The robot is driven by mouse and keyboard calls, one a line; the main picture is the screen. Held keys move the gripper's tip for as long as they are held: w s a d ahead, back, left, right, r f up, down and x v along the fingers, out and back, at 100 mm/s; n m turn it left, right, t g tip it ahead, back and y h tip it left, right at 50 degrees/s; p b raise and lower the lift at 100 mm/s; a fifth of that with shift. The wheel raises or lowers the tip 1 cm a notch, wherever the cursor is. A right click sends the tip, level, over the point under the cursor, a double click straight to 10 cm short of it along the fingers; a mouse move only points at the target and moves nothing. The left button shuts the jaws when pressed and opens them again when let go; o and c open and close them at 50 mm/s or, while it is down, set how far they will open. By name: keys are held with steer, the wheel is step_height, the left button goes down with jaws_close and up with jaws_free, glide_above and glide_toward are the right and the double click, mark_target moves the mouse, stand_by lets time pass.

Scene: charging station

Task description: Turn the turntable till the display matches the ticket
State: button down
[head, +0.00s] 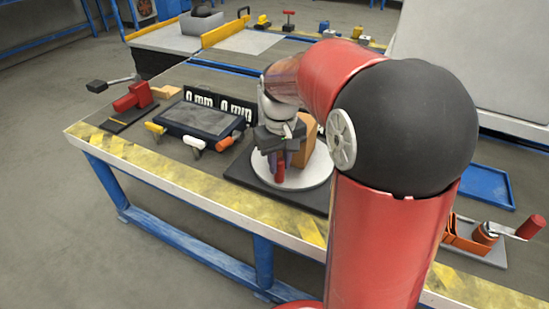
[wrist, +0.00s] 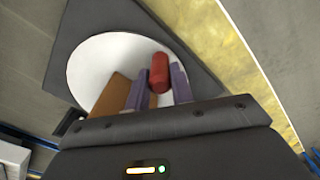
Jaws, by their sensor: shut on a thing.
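The turntable is a white disc (head: 312,178) on a dark square base (head: 245,175); the disc also shows in the wrist view (wrist: 95,62). An upright red handle (wrist: 159,72) stands near its rim, and its lower part shows in the head view (head: 280,171). My gripper (head: 281,158) points down over the disc and is shut on this handle, one finger on each side in the wrist view (wrist: 160,88). A tan block (head: 303,146) stands on the disc behind my gripper, partly hidden. A black display (head: 221,104) reads "0 mm 0 min", its right end partly covered. I cannot make out a ticket.
Left of the turntable lies a dark panel (head: 205,119) with yellow, white and orange handles before it. A red clamp (head: 134,97) with a lever is farther left. An orange holder with a red-handled crank (head: 480,233) and a blue tray (head: 486,186) are at right.

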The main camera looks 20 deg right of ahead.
mark_target(321, 174)
steer(key=shift+s+d+n, duration=0.4)
steer(key=shift+d+n, duration=0.25)
steer(key=shift+n, duration=0.2)
steer(key=shift+s+d+n, duration=0.4)
steer(key=shift+d+n, duration=0.2)
steer(key=shift+n, duration=0.25)
steer(key=shift+s+d+n+p, duration=0.2)
steer(key=shift+d+n+p, duration=0.1)
steer(key=shift+d+n, duration=0.6)
steer(key=shift+s+d+n+p, duration=0.25)
steer(key=shift+d+n, duration=0.4)
steer(key=shift+n, duration=0.35)
steer(key=shift+w+d+n+p, duration=0.2)
steer(key=shift+d+n+p, duration=0.2)
steer(key=shift+d+n, duration=1.35)
steer(key=shift+w+d+n, duration=0.2)
steer(key=shift+d+n, duration=0.25)
steer(key=shift+n, duration=0.3)
steer(key=shift+w+d+n, duration=0.2)
steer(key=shift+d+n, duration=0.25)
steer(key=shift+n, duration=0.25)
steer(key=shift+d, duration=0.1)
steer(key=c, duration=1.2)
jaws_free()
step_height(321, 174, up, 8)
steer(key=p, duration=0.1)
